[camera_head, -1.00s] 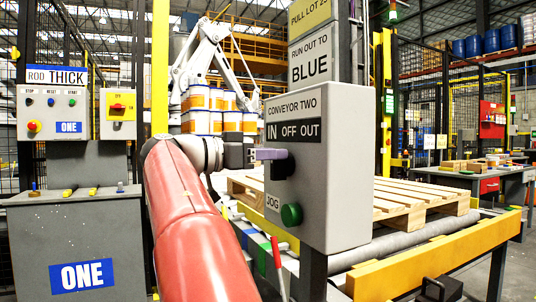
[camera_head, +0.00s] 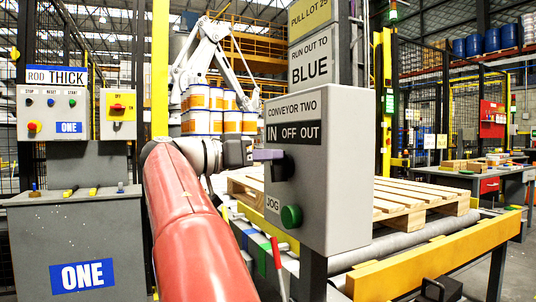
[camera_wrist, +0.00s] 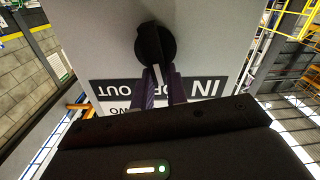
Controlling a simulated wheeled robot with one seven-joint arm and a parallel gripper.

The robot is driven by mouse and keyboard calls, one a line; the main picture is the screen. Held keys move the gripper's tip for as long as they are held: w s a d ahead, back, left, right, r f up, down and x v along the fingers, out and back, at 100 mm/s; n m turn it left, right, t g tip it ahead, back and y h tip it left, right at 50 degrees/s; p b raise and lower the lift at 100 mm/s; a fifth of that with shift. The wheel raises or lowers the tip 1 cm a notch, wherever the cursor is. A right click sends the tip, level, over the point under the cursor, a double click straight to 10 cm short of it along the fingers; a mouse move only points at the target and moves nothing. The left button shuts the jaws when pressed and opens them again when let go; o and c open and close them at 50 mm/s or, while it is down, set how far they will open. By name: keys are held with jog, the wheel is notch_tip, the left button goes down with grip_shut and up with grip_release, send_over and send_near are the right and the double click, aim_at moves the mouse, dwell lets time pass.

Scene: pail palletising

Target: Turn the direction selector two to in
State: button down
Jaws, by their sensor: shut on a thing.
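The direction selector is a black knob with a pale-marked lever (camera_wrist: 155,45) on the grey conveyor two box (camera_head: 345,170). In the head view the knob (camera_head: 281,168) sits below the IN OFF OUT label (camera_head: 294,132). My gripper (camera_head: 268,155) reaches it from the left. In the wrist view its purple fingers (camera_wrist: 160,88) are shut on the lever, one on each side. There the lever points roughly at the middle of the upside-down label strip, where the fingers hide part of OFF. IN shows to the right of the fingers.
A green jog button (camera_head: 291,215) is low on the same box. A wooden pallet (camera_head: 410,198) lies on the roller conveyor behind it. A grey panel marked ONE (camera_head: 82,275) stands at left. A white robot arm (camera_head: 208,50) and stacked pails (camera_head: 215,110) are behind.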

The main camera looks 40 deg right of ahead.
jog(key=shift+w+d+f+n+p, duration=0.1)
jog(key=shift+w+n+p, duration=0.2)
jog(key=shift+n, duration=0.8)
jog(key=shift+w+f+n+p, duration=0.1)
jog(key=shift+n+p, duration=0.35)
jog(key=shift+n, duration=0.65)
jog(key=shift+w+d+f+n+p, duration=0.1)
jog(key=shift+w+n+p, duration=0.2)
jog(key=shift+n, duration=0.8)
jog(key=c, duration=1.4)
grip_release()
jog(key=shift+a, duration=0.1)
jog(key=v, duration=0.7)
jog(key=shift+a, duration=0.35)
